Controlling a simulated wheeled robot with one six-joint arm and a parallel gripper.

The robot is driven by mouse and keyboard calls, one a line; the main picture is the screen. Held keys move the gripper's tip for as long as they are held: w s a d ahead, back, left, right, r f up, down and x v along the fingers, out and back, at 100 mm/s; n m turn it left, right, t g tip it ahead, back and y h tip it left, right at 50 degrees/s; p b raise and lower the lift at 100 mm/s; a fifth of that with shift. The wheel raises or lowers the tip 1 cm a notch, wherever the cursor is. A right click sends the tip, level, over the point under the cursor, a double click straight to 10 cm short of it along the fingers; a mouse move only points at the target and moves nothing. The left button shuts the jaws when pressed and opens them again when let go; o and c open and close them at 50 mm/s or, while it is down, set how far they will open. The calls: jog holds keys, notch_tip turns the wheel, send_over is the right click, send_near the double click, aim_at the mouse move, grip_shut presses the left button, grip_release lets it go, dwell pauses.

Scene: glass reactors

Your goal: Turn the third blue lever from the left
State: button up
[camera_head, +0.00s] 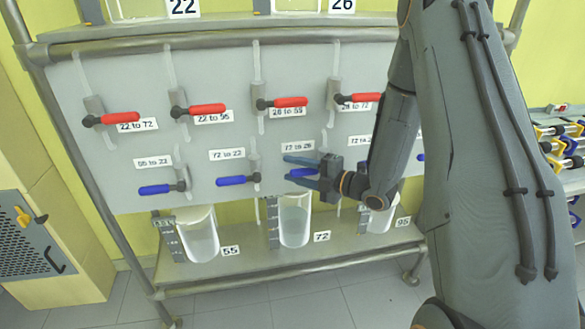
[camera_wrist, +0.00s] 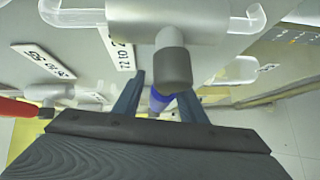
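The third blue lever from the left (camera_head: 301,172) is in the lower row of the grey panel, partly hidden by my gripper. My gripper (camera_head: 292,170) is open at it, one finger above and one below the lever. In the wrist view the blue lever (camera_wrist: 158,99) shows between the two open fingers (camera_wrist: 158,98), below a grey valve body (camera_wrist: 172,62). Whether the fingers touch the lever I cannot tell. The first blue lever (camera_head: 155,189) and the second blue lever (camera_head: 234,180) lie roughly level to the left; part of another (camera_head: 420,157) shows right of my arm.
Several red levers, such as one on the left (camera_head: 120,118), form the upper row; one red lever (camera_wrist: 18,107) is close in the wrist view. Glass vessels (camera_head: 295,228) stand on the shelf (camera_head: 240,262) below. A yellow cabinet (camera_head: 50,230) stands left.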

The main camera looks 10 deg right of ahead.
jog(key=shift+w+a+f, duration=0.1)
jog(key=shift+w+a, duration=0.15)
grip_shut()
jog(key=shift+d, duration=0.1)
